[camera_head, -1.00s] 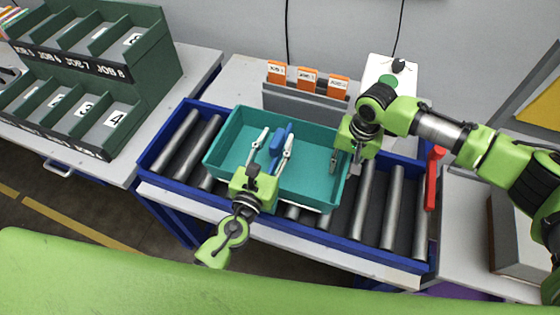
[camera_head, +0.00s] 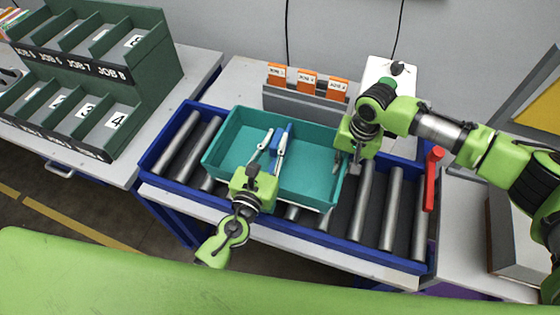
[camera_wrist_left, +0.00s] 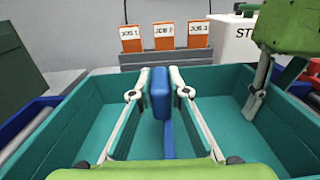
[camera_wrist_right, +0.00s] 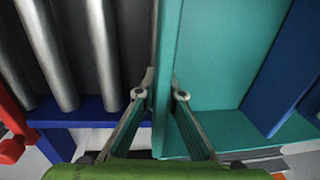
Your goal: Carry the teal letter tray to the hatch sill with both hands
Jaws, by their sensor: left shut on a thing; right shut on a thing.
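The teal letter tray (camera_head: 308,182) rests on the blue-framed roller conveyor. A blue upright piece (camera_head: 279,143) stands inside the tray; it also shows in the left wrist view (camera_wrist_left: 160,95). My left gripper (camera_head: 273,143) reaches over the tray's near side and is shut on the blue piece, a finger on each side. My right gripper (camera_head: 346,163) is shut on the tray's right wall, one finger inside and one outside. The wall shows between these fingers in the right wrist view (camera_wrist_right: 165,70). I cannot make out the hatch sill for certain.
Bare rollers (camera_head: 393,205) lie right of the tray, with a red lever (camera_head: 432,178) at that end. A grey rack with orange job cards (camera_head: 307,82) stands behind. A green sorting rack (camera_head: 150,60) is at left.

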